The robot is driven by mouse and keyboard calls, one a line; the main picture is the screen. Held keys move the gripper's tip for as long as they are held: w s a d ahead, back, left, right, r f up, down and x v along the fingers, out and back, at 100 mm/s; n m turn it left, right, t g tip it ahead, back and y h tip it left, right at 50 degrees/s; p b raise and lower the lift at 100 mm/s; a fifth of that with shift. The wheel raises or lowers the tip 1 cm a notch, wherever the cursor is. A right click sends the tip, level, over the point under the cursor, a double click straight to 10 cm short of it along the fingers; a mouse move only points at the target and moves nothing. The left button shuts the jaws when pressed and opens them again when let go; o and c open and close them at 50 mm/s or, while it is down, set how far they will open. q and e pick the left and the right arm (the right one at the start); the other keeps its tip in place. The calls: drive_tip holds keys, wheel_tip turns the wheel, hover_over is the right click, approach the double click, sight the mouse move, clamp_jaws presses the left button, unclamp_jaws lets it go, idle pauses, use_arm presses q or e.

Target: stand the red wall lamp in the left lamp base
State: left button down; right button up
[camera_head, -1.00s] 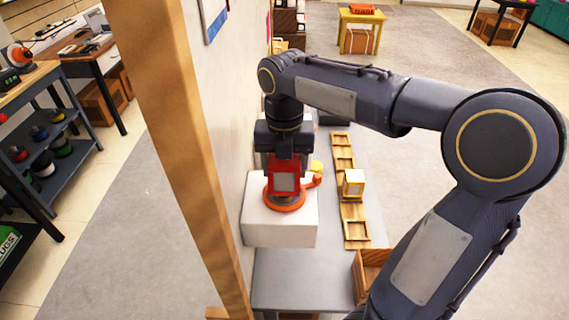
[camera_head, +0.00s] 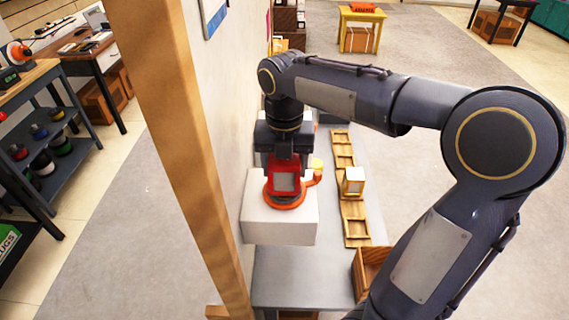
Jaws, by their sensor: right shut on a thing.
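The red wall lamp (camera_head: 284,183) has a red frame with a pale panel. My right gripper (camera_head: 286,165) points down and is shut on its top. The lamp is upright at the orange ring-shaped lamp base (camera_head: 292,202), which has a small handle-like part at its right. This base sits on a white block (camera_head: 279,227) beside the wall. I cannot tell whether the lamp's bottom touches the base. My left gripper is out of view.
The white block stands on a grey table (camera_head: 300,277). A wooden rack (camera_head: 343,150) with several compartments runs along its right side. An open wooden box (camera_head: 369,270) is at the near right. A wooden post (camera_head: 187,150) stands at the left.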

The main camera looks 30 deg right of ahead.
drive_tip(key=shift+f+b, duration=0.3)
drive_tip(key=shift+f, duration=0.25)
drive_tip(key=o, duration=1.2)
